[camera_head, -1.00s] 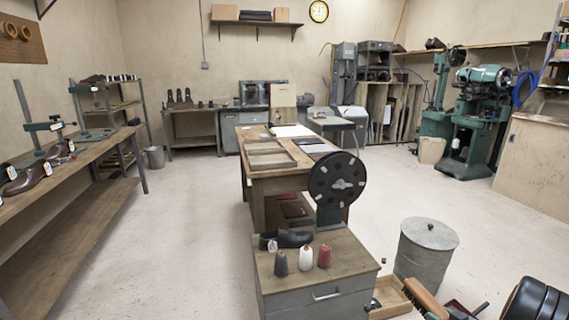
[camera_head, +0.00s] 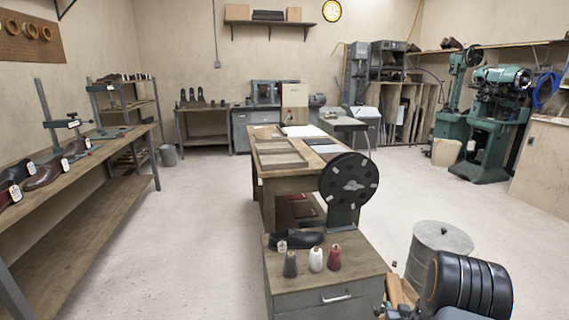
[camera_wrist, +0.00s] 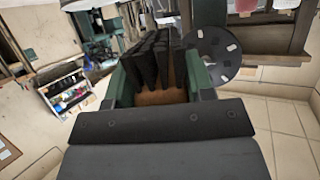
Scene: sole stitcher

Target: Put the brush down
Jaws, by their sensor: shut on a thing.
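In the wrist view, the brush (camera_wrist: 162,97) shows a brown wooden body and dark bristles pointing away from the camera. My gripper (camera_wrist: 162,85) is shut on it, with one green finger on each side. In the head view, a strip of the brush's brown body (camera_head: 396,290) shows at the bottom right, beside my black arm, which hides much of it. The brush is to the right of the grey drawer cabinet (camera_head: 330,285). My fingertips are not clear in the head view.
A black shoe (camera_head: 297,240) and three thread cones (camera_head: 316,260) stand on the cabinet. A black reel (camera_head: 349,184) rises behind them. A lidded metal bin (camera_head: 440,240) stands close behind my arm. A workbench (camera_head: 270,180) with trays is farther back. Open floor lies left of the cabinet.

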